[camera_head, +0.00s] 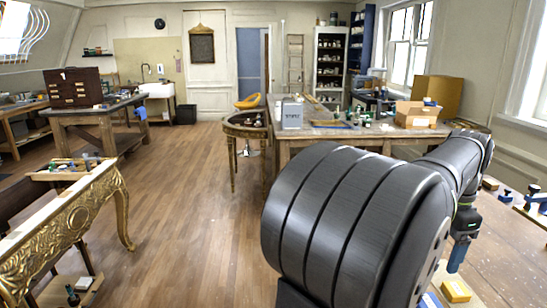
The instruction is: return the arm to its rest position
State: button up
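My dark grey arm fills the right foreground, with its big ribbed joint closest to the camera. The arm reaches back to the right, then bends down over the workbench (505,250) at the right. Its far end, with my gripper (462,238), shows only as a small dark part below a thin green ring, partly hidden behind the near arm link. I cannot make out the fingers or whether they hold anything. A blue piece (458,256) shows just under this end; I cannot tell whether the gripper touches it.
On the right bench lie a yellow box (456,290) and blue clamps (505,196). Behind my arm, a wooden table (300,145) bears a cardboard box (417,114) and a grey box (292,114). A gilt console (90,215) stands at left; the floor between is open.

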notch_tip(320, 180, down, 15)
jog(key=shift+f, duration=0.2)
jog(key=shift+r, duration=0.1)
dwell(0.4)
notch_tip(320, 180, up, 18)
notch_tip(320, 180, down, 18)
jog(key=shift+r, duration=0.1)
notch_tip(320, 180, up, 8)
jog(key=shift+f, duration=0.2)
jog(key=w+d, duration=0.2)
jog(key=d, duration=0.7)
jog(key=shift+w+n, duration=0.3)
jog(key=shift+w, duration=0.05)
jog(key=shift+d, duration=0.1)
